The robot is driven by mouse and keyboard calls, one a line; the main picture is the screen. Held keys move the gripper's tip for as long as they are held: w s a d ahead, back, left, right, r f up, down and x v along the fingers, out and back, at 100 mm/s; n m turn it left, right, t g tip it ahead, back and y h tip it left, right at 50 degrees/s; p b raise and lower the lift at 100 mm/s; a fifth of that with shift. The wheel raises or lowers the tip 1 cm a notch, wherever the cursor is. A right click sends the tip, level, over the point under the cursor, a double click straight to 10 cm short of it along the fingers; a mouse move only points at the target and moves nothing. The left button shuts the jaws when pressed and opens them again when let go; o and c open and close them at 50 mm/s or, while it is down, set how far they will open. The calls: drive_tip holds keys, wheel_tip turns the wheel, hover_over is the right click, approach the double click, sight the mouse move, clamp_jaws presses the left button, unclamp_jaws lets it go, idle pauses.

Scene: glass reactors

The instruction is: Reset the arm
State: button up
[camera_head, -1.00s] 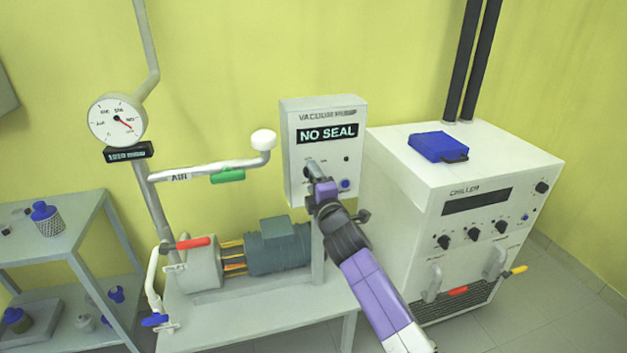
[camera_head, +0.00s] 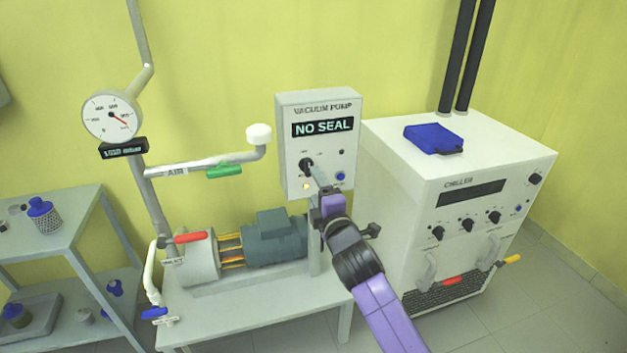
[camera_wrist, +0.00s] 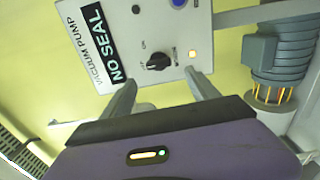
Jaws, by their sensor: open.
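My purple and grey arm reaches up from the lower right in the head view. My gripper (camera_head: 321,180) is in front of the lower part of the vacuum pump control box (camera_head: 285,125), just below its black knob (camera_head: 306,165). In the wrist view my gripper (camera_wrist: 163,92) has its two grey fingers spread, with nothing between them. The black knob (camera_wrist: 158,62) is beyond the fingertips, apart from them. The box display reads NO SEAL, and a small orange light (camera_wrist: 192,54) glows beside the knob.
The pump motor (camera_head: 275,243) sits on a grey bench left of my arm. A pipe with a green handle (camera_head: 224,171) and a gauge (camera_head: 112,117) are further left.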

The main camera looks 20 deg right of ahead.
drive_tip(key=shift+s, duration=0.3)
drive_tip(key=s+a+r+m+t, duration=0.2)
drive_tip(key=s+r+m, duration=0.2)
drive_tip(key=s+m, duration=0.45)
drive_tip(key=s+f+m+g, duration=0.1)
drive_tip(key=s+f+m, duration=0.2)
drive_tip(key=s, duration=1.3)
drive_tip(key=s+d+f+m+g, duration=0.1)
drive_tip(key=s+f+m+g, duration=0.1)
drive_tip(key=s, duration=1.4)
drive_tip(key=s+d+f+m+g, duration=0.1)
drive_tip(key=s+f+m, duration=0.3)
drive_tip(key=s, duration=1.3)
drive_tip(key=shift+f+m+g, duration=0.35)
drive_tip(key=shift+f+g, duration=0.25)
drive_tip(key=shift+f, duration=0.2)
